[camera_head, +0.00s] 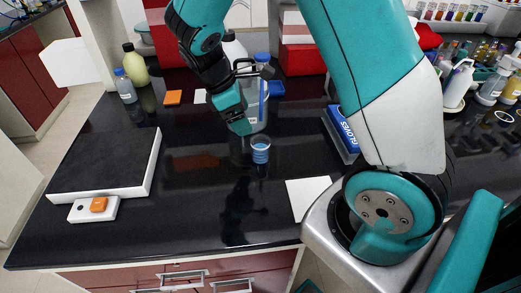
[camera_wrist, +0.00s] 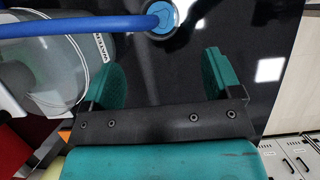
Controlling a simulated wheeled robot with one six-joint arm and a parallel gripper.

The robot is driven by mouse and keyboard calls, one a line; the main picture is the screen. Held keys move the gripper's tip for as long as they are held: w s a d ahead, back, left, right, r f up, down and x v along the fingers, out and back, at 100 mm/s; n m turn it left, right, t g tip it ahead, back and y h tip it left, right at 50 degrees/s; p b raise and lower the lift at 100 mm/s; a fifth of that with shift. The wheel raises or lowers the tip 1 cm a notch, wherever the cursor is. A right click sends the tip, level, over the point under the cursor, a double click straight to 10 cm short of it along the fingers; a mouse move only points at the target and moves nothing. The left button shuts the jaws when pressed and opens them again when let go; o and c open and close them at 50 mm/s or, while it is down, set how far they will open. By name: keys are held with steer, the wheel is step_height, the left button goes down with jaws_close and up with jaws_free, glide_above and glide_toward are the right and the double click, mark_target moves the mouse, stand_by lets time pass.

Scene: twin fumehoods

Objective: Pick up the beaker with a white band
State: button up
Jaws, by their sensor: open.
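A small beaker (camera_head: 260,150) with blue contents and a paler band around it stands upright on the black counter. In the wrist view, a round blue-filled top, likely the same beaker (camera_wrist: 162,15), is cut by the top edge, beyond my fingertips. My gripper (camera_wrist: 163,84) is open and empty, with dark counter showing between its teal fingers. In the head view, my gripper (camera_head: 240,122) is just above and left of the small beaker, apart from it. A large clear vessel (camera_head: 254,115) stands behind; its white printed marking shows at left in the wrist view (camera_wrist: 70,60).
A blue tube (camera_wrist: 80,24) crosses the large vessel. A black-topped plate (camera_head: 105,160) and small white box (camera_head: 93,209) lie left. A blue glove box (camera_head: 341,130) and white sheet (camera_head: 307,195) lie right. The counter in front of the small beaker is clear.

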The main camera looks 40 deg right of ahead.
mark_target(258, 141)
steer(key=p+x, duration=0.2)
steer(key=x, duration=0.8)
steer(key=c, duration=1.1)
steer(key=shift+r+p, duration=0.25)
steer(key=shift+p, duration=0.05)
